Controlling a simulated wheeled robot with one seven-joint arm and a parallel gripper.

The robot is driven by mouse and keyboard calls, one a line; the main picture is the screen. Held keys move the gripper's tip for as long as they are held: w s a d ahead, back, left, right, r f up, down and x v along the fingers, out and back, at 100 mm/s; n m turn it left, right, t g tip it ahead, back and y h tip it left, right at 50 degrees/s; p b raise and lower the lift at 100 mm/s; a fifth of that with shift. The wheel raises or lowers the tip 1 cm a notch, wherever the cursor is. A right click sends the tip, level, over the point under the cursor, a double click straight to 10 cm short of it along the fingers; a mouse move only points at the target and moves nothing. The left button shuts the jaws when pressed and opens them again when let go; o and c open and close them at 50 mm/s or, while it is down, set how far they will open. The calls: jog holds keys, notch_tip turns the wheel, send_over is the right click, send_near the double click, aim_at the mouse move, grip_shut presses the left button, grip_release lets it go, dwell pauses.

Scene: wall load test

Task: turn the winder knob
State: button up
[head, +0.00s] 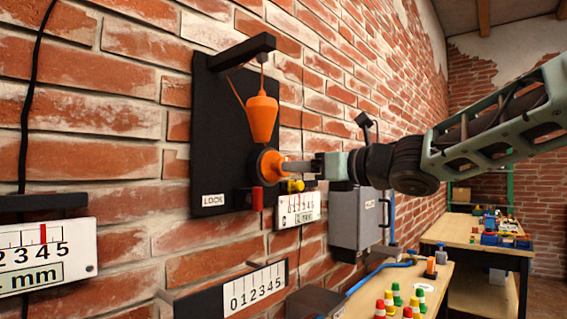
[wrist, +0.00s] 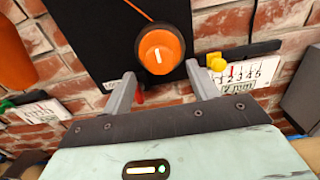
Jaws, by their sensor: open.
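The winder knob is the round orange knob (head: 268,164) on the lower right of the black wall panel (head: 221,130). In the wrist view the orange knob (wrist: 161,52) faces me, with a short pale mark on its front. My gripper (head: 290,166) is at the knob from the right in the head view. In the wrist view my gripper (wrist: 158,80) has its two grey fingers spread apart, one low on each side of the knob, and nothing is held between them. I cannot tell whether a finger touches the knob.
An orange plumb-shaped weight (head: 262,118) hangs above the knob from a black bracket (head: 241,51). A red lever (head: 257,199) and a yellow knob (head: 296,186) are close below. A grey box (head: 358,222) is on the wall to the right. Number scales (head: 258,290) line the wall below.

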jog(key=p+x, duration=0.1)
jog(key=x, duration=0.5)
jog(key=shift+c, duration=0.3)
jog(key=c, duration=0.9)
